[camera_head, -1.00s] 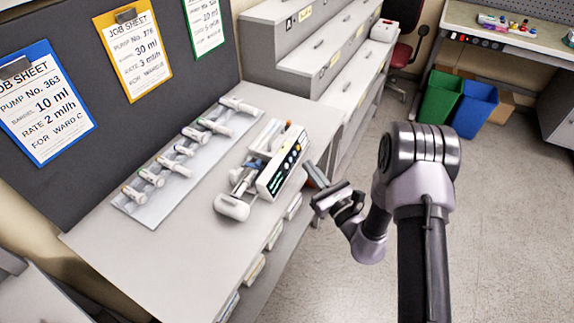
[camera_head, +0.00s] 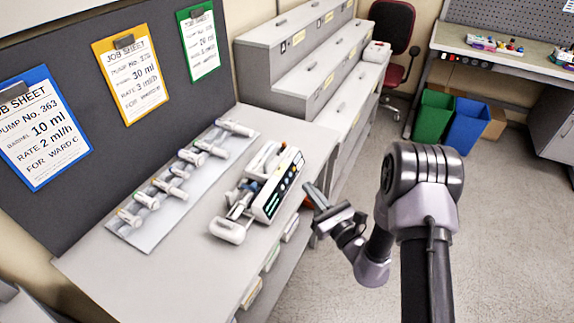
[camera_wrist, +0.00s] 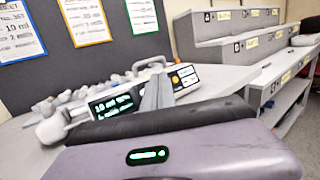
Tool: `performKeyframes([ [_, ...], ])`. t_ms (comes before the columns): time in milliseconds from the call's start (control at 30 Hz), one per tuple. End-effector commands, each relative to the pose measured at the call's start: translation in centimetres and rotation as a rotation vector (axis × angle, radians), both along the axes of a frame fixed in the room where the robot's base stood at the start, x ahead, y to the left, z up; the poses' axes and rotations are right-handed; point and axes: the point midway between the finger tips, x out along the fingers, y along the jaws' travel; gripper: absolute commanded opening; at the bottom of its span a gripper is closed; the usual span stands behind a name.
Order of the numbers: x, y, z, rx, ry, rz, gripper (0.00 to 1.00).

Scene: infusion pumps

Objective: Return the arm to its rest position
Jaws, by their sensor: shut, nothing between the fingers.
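My gripper (camera_head: 316,196) is shut and empty. It hangs just off the front edge of the bench (camera_head: 152,266), to the right of the infusion pump (camera_head: 275,186), and looks apart from it. The pump is white with a dark control face and green lit readouts, and it lies on the bench. In the wrist view the pump (camera_wrist: 118,102) shows behind my gripper's fingers (camera_wrist: 157,92), which cover part of its face. My arm is bent, with its elbow at the right of the head view.
Several syringes lie on a pale tray (camera_head: 160,228) left of the pump. Job sheets hang on the dark board behind. Stepped drawer units (camera_head: 300,65) stand at the back. A green bin (camera_head: 433,115) and a blue bin (camera_head: 468,124) stand on the floor. The floor at right is clear.

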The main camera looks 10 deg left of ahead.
Motion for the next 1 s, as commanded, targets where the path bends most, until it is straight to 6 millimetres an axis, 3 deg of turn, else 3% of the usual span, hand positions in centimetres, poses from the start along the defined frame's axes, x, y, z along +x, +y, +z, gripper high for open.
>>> performKeyframes([
  [133,-0.2,0.6,1.1,-0.005,-0.014,0.031,0.00],
  [167,-0.5,1.2,2.1,-0.009,-0.026,0.065,0.00],
  [233,-2.2,3.6,6.2,-0.044,-0.077,0.201,0.00],
  [267,-3.5,4.8,8.4,-0.071,-0.107,0.283,0.00],
  [333,-8.5,7.6,13.4,-0.187,-0.188,0.510,0.00],
  [400,-15.0,9.0,16.7,-0.376,-0.273,0.737,0.00],
  [433,-17.7,9.0,17.4,-0.476,-0.307,0.820,0.00],
  [533,-25.3,6.3,17.4,-0.873,-0.413,1.023,0.00],
  [633,-29.2,0.9,16.4,-1.324,-0.501,1.089,0.00],
  [700,-30.1,-3.1,16.3,-1.614,-0.547,1.063,0.00],
  [800,-30.1,-7.5,17.3,-1.925,-0.590,0.978,0.00],
  [900,-29.8,-9.9,18.3,-2.094,-0.612,0.910,0.00],
  [1000,-29.8,-10.6,18.7,-2.142,-0.615,0.889,0.00],
])
